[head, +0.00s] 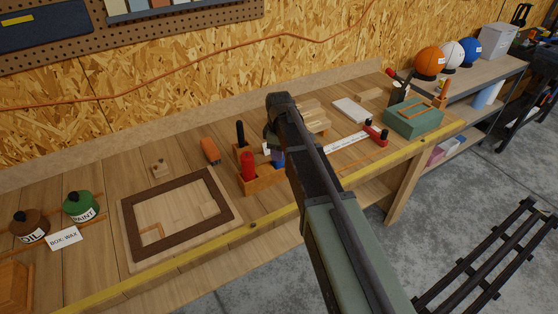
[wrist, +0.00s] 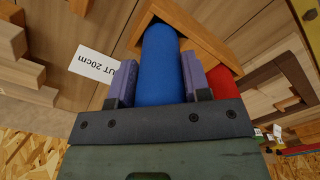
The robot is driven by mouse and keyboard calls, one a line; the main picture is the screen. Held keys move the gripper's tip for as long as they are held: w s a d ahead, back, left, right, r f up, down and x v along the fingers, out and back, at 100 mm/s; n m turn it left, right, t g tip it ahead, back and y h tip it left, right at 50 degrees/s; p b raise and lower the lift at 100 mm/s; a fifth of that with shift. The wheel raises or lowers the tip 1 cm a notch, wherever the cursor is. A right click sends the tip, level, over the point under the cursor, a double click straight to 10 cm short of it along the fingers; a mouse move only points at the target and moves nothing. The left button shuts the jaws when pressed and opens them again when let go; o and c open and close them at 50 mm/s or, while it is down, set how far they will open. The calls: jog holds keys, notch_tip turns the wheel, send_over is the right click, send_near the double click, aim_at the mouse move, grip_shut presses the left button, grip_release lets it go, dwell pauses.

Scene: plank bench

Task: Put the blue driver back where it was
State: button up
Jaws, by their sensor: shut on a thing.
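The blue driver (wrist: 162,62) is between the two purple finger pads of my gripper (wrist: 160,82), which is shut on its handle. In the head view the blue handle (head: 278,159) shows beside my gripper, above the right end of the wooden rack (head: 263,184). The rack also shows at the top of the wrist view (wrist: 205,37), beyond the driver. The driver's lower end is hidden, so I cannot tell whether it sits in the rack. A red driver (head: 248,166) stands in the rack's left part.
A black-handled tool (head: 240,134) stands behind the red driver. A white "CUT 20cm" card (wrist: 92,64) lies near the rack. A dark wooden frame (head: 134,233) lies to the left, an orange-handled item (head: 210,150) behind it. A green box (head: 413,118) stands to the right.

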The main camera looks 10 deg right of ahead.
jog(key=shift+f+p, duration=0.2)
jog(key=shift+p, duration=0.1)
jog(key=shift+f, duration=0.2)
jog(key=o, duration=1)
jog(key=shift+r, duration=0.15)
notch_tip(320, 180, up, 12)
jog(key=p, duration=1.2)
jog(key=shift+r, duration=0.25)
jog(key=s+m, duration=1.2)
jog(key=s, duration=1.1)
notch_tip(320, 180, down, 10)
jog(key=b, duration=0.9)
jog(key=shift+w+b, duration=0.15)
jog(key=shift+b, duration=0.2)
